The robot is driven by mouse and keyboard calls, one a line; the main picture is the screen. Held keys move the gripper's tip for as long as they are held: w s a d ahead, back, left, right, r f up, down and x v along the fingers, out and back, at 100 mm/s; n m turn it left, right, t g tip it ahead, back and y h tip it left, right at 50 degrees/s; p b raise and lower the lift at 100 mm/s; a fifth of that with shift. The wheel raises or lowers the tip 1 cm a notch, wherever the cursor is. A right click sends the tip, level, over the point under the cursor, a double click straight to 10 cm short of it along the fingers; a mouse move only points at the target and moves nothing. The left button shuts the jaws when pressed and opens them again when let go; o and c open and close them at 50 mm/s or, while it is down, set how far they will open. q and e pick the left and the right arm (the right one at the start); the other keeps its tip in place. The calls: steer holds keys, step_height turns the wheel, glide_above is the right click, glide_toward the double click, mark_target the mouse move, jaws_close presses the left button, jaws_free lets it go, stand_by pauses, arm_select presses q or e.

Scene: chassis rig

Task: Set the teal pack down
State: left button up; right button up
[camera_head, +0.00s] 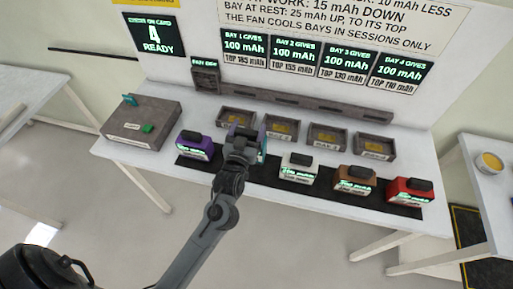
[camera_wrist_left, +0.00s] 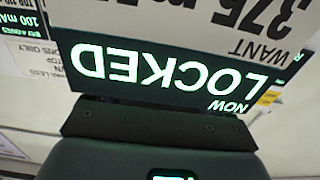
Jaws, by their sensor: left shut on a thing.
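The teal pack (camera_head: 263,150) is mostly hidden behind my left gripper and arm in the head view; only a teal edge shows. My left gripper (camera_head: 243,136) is shut on it, over the black mat (camera_head: 330,188) and close to the bays. Whether the pack touches the mat or a bay cannot be told. In the left wrist view, an upside-down dark display (camera_wrist_left: 170,65) reads "NOW LOCKED", beside a white label reading "WANT 375". My right gripper is not in view.
On the mat stand a purple pack (camera_head: 195,146), white pack (camera_head: 299,167), brown pack (camera_head: 354,180) and red pack (camera_head: 410,190). Several open bays, including the rightmost bay (camera_head: 374,146), line the back. A grey box (camera_head: 143,122) with a green button stands left.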

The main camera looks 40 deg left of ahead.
arm_select(q)
steer(key=shift+f, duration=1.85)
steer(key=shift+f+b, duration=0.45)
steer(key=shift+f, duration=1.1)
steer(key=shift+f, duration=0.15)
steer(key=o, duration=1.8)
steer(key=shift+f, duration=0.1)
steer(key=shift+o, duration=0.2)
